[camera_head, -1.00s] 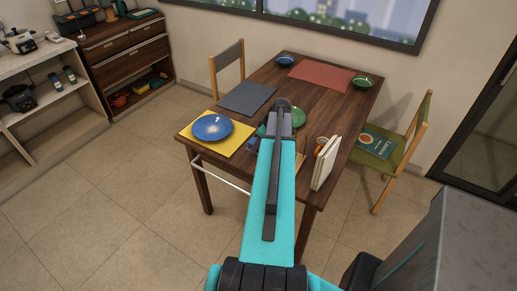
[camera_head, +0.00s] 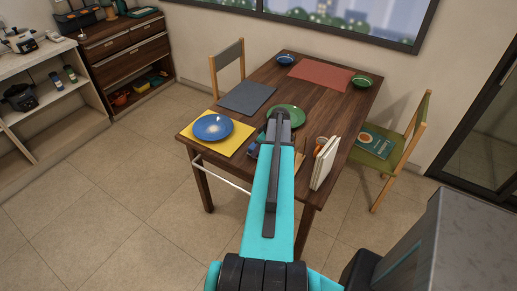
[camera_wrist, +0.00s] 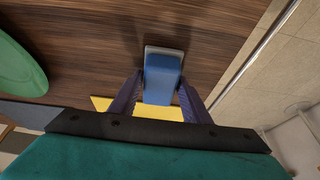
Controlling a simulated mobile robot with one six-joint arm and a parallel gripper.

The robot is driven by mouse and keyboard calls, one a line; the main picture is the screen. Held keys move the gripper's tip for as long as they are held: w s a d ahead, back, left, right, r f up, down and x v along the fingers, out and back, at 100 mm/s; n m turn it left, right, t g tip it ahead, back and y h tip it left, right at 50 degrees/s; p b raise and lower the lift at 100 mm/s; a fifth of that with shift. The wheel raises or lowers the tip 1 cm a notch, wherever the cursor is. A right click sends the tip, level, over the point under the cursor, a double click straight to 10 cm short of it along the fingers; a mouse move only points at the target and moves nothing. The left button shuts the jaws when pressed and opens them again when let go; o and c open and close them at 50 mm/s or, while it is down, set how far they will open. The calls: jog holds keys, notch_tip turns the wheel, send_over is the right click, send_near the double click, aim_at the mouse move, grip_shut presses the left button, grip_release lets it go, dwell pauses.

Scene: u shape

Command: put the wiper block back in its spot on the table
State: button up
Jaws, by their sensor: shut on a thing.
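The wiper block (camera_wrist: 163,75) is blue with a grey pad at its far end. In the wrist view it sits between the two dark fingers of my gripper (camera_wrist: 160,85), which is shut on it. The pad faces the brown wooden table (camera_wrist: 90,45); I cannot tell whether it touches the wood. In the head view my arm hides the gripper and most of the block, near the front edge of the table (camera_head: 318,112). No marked spot for the block is clearly visible.
A blue plate (camera_head: 212,127) on a yellow mat (camera_head: 239,142) lies left of my arm. A green plate (camera_head: 293,113) lies just beyond it. Upright white books (camera_head: 324,165) stand to the right. A white rail (camera_head: 222,174) runs along the table's front.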

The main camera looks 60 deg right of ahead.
jog(key=shift+f, duration=0.2)
jog(key=o, duration=1)
jog(key=shift+s+r, duration=0.1)
jog(key=shift+r, duration=0.25)
jog(key=shift+b+v, duration=2.15)
jog(key=shift+v, duration=3.7)
